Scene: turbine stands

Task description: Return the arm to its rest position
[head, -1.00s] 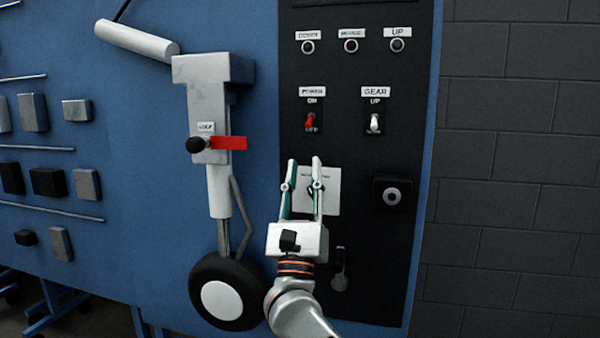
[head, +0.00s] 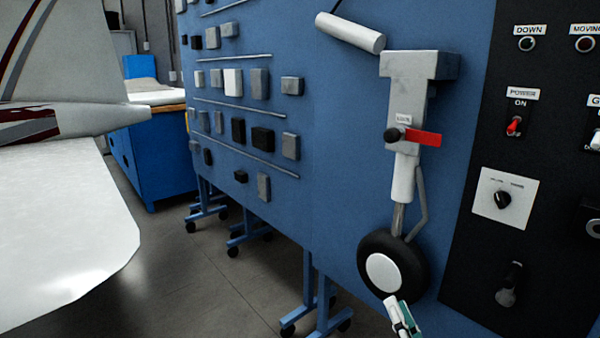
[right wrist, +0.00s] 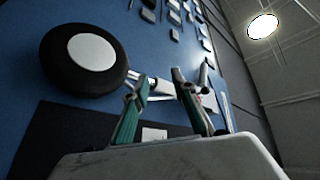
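My right gripper (head: 403,316) shows only in part at the bottom edge of the head view, in front of the lower edge of the landing gear wheel (head: 388,270). In the right wrist view its two teal fingers (right wrist: 160,82) stand apart with nothing between them, so it is open and empty. The wheel also shows there at upper left (right wrist: 88,57). The rest of my right arm is hidden below the head view. My left gripper is in neither view.
The blue stand (head: 335,150) carries the gear strut with a red lock flag (head: 424,138). A black panel (head: 475,260) holds switches and a knob (head: 502,199). A white aircraft part (head: 55,215) is at left, a blue cabinet (head: 155,155) behind. Open floor (head: 215,285) lies between.

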